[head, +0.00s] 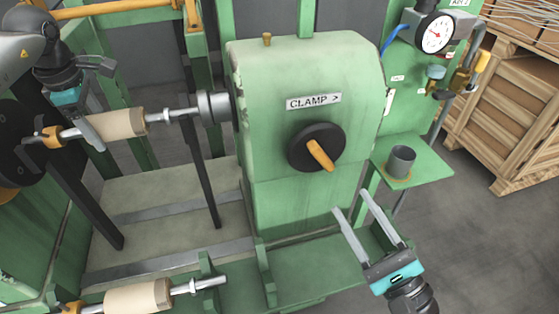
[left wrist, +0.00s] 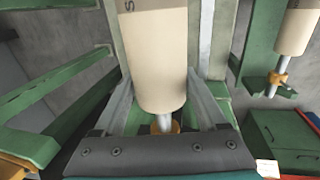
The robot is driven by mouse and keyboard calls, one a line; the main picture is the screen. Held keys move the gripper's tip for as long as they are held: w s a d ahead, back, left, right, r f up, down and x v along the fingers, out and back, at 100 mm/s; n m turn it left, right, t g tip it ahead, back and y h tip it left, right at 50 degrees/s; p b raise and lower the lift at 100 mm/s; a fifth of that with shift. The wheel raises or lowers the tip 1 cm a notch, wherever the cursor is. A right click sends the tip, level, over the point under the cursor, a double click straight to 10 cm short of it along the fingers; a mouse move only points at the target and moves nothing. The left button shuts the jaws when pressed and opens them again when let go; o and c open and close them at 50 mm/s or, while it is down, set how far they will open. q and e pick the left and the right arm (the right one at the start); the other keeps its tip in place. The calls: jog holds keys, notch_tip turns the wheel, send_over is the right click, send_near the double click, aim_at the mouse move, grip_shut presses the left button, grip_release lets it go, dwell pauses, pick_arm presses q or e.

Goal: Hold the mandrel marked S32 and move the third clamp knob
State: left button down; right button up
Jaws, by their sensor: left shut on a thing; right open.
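A cream mandrel (head: 122,124) on a steel shaft spans between the dark disc at the left and the chuck of the green housing. My left gripper (head: 97,138) is shut on its left end. In the left wrist view the mandrel (left wrist: 155,65) lies between the two fingers, and only part of its mark, an "S", shows at the top edge. A black clamp knob (head: 304,140) with an orange handle is on the green housing under a "CLAMP >" label; its handle slants down to the right. My right gripper (head: 352,202) is open and empty, below and right of the knob.
A second cream mandrel (head: 138,297) rests on the rack at the lower left. A grey cup (head: 401,160) stands on a green shelf right of the housing, below a pressure gauge (head: 434,33). Wooden crates (head: 510,110) stand at the right; the floor before them is clear.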

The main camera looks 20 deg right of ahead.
aim_at(324, 162)
jog(key=x, duration=0.9)
jog(key=shift+w, duration=0.25)
grip_shut()
